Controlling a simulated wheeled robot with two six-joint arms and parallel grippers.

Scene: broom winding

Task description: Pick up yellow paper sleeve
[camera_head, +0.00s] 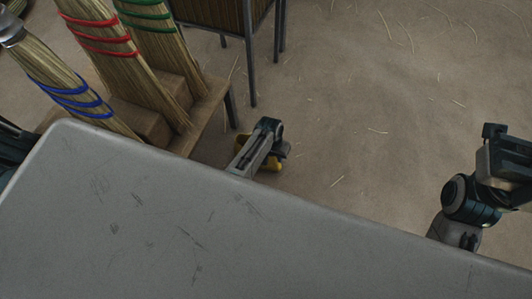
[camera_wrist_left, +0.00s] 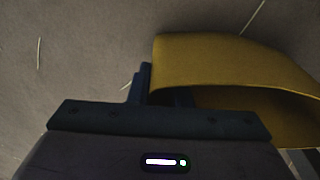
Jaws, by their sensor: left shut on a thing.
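The yellow paper sleeve (camera_wrist_left: 225,62) is a curved, open-ended band in the left wrist view. My left gripper (camera_wrist_left: 160,88) is shut on its near edge, and the sleeve extends out to the right. In the head view the left gripper (camera_head: 266,152) is just beyond the grey table's far edge. Only small yellow parts of the sleeve (camera_head: 271,164) show around it there; the rest is hidden by my gripper and arm. Part of my right arm shows at the right edge of the head view, but its jaws cannot be made out.
A grey worn tabletop (camera_head: 120,215) fills the lower left. Brooms with red (camera_head: 108,48), green (camera_head: 160,35) and blue (camera_head: 75,95) bindings stand on a wooden rack (camera_head: 207,108) at upper left. A metal-legged stand (camera_head: 250,60) is behind. Straw-littered floor is open at centre right.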

